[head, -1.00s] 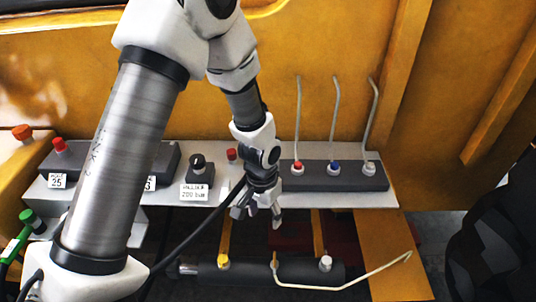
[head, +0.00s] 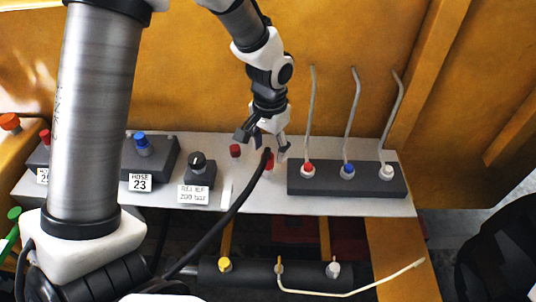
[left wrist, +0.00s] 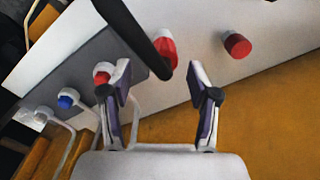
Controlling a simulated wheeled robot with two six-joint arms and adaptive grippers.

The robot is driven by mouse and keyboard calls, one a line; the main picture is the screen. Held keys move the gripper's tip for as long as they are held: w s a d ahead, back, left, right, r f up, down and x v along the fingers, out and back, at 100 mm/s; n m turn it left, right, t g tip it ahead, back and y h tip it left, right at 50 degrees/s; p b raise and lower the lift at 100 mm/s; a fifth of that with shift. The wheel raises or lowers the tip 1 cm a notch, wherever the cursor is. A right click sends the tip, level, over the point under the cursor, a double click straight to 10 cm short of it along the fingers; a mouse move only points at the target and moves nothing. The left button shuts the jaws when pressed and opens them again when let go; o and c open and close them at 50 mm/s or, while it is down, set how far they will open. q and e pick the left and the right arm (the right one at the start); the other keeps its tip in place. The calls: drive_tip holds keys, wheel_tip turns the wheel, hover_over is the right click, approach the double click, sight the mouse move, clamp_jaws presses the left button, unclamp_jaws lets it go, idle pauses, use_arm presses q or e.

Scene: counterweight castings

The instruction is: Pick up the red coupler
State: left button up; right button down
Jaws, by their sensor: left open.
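A red coupler with a pale part (head: 269,163) is at the end of a black hose (head: 236,200) above the light panel (head: 265,202), left of the lever block. In the left wrist view the red coupler (left wrist: 167,46) shows partly behind the dark hose end (left wrist: 135,38), just beyond the fingertips. My left gripper (head: 264,146) is open, pointing down, with its fingers on either side of the hose end and apart from it. It also shows open and empty in the left wrist view (left wrist: 160,78). My right gripper is not in view.
A red cap (head: 235,151) stands left of the coupler. A dark block (head: 347,182) with bent levers is close on the right. A dial box (head: 200,172) and a blue-knobbed block (head: 158,158) stand left. A yellow wall (head: 190,80) rises behind; a cylinder (head: 300,272) lies below.

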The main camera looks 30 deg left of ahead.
sight(267, 156)
use_arm(q)
drive_tip(key=f, duration=0.6)
drive_tip(key=shift+a+p, duration=0.3)
drive_tip(key=shift+a, duration=0.05)
drive_tip(key=shift+s+d+r, duration=0.1)
drive_tip(key=shift+c, duration=0.7)
clamp_jaws()
drive_tip(key=shift+r, duration=0.1)
